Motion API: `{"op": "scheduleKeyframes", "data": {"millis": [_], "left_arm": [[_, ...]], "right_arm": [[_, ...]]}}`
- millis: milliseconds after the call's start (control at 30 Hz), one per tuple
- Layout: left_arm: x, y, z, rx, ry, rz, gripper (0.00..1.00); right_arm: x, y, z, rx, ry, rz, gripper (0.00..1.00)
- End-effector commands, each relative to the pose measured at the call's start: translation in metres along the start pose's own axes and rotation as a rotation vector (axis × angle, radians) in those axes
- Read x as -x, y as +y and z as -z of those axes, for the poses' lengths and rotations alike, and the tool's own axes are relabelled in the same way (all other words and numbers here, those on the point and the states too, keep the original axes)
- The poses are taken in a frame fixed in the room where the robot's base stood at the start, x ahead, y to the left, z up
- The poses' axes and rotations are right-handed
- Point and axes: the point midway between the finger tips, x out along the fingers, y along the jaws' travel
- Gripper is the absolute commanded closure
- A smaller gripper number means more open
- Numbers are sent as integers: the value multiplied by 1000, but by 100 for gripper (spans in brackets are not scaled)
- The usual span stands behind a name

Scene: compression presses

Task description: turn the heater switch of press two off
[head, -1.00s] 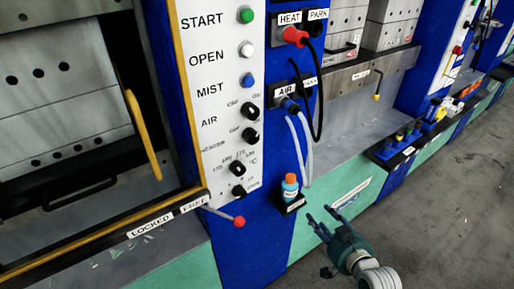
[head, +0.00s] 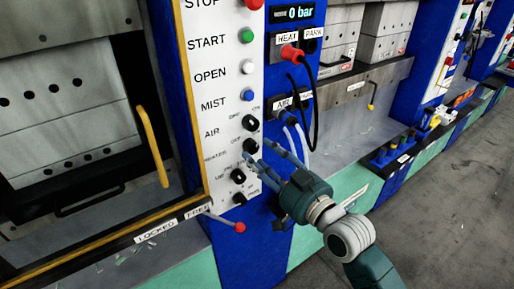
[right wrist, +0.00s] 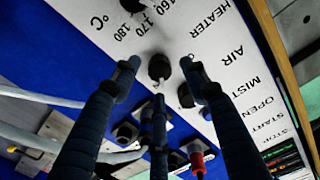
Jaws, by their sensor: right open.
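The heater switch (head: 250,146) is a black knob on the white control panel (head: 222,110), beside the HEATER label and below the air knob (head: 249,122). In the right wrist view the heater switch (right wrist: 159,67) lies between my fingertips, as seen from the camera. I cannot tell its setting. My right gripper (head: 257,152) is open at the panel, its fingers pointing at this knob. In the right wrist view my gripper (right wrist: 159,72) has its fingers spread; contact with the knob cannot be told. No press number is readable. My left gripper is out of view.
Temperature knobs (head: 238,175) sit just below the heater switch. A red-balled lever (head: 240,227) sticks out under the panel. A red heat plug (head: 290,52) and hanging hoses (head: 304,133) are at the right. The grey floor (head: 450,210) is clear.

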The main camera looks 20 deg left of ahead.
Motion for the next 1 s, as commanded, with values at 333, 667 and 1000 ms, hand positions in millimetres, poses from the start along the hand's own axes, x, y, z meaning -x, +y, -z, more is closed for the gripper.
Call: {"op": "scheduleKeyframes", "data": {"millis": [333, 667, 1000], "left_arm": [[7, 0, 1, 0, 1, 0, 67], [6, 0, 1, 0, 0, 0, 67], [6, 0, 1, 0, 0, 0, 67]], "right_arm": [[-26, 0, 0, 0, 0, -1, 56], [-25, 1, 0, 0, 0, -1, 82], [-25, 1, -2, 10, -3, -2, 100]]}}
